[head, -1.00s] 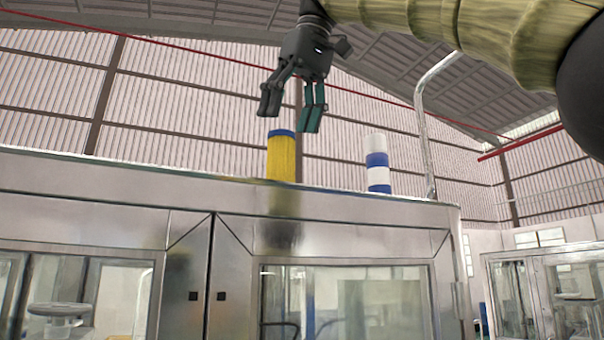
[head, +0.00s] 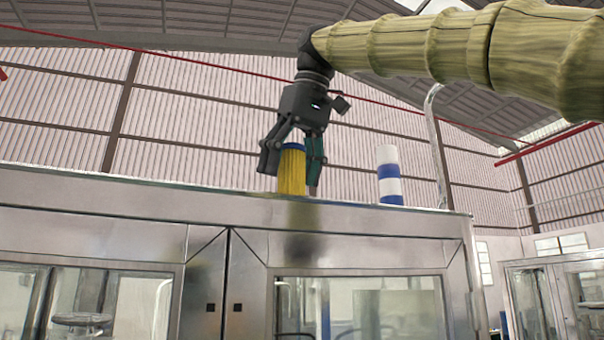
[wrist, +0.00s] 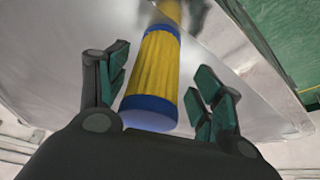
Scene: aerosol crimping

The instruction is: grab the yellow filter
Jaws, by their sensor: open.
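The yellow filter (head: 291,172), a ribbed yellow cylinder with a blue top rim, stands upright on top of the metal cabinet (head: 130,190). My gripper (head: 290,180) points down around it, one finger at its left and the teal-padded finger at its right. In the wrist view the filter (wrist: 154,70) lies between the open fingers of my gripper (wrist: 158,98), its blue end nearest the palm. Gaps show between the filter and the pads on both sides there. The filter's base is partly cut off by the cabinet's front edge in the head view.
A blue and white banded cylinder (head: 388,176) stands on the cabinet top to the right of the filter. A bent metal pipe (head: 436,145) rises behind the cabinet's right end. Another glass-fronted cabinet (head: 560,285) stands at the far right.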

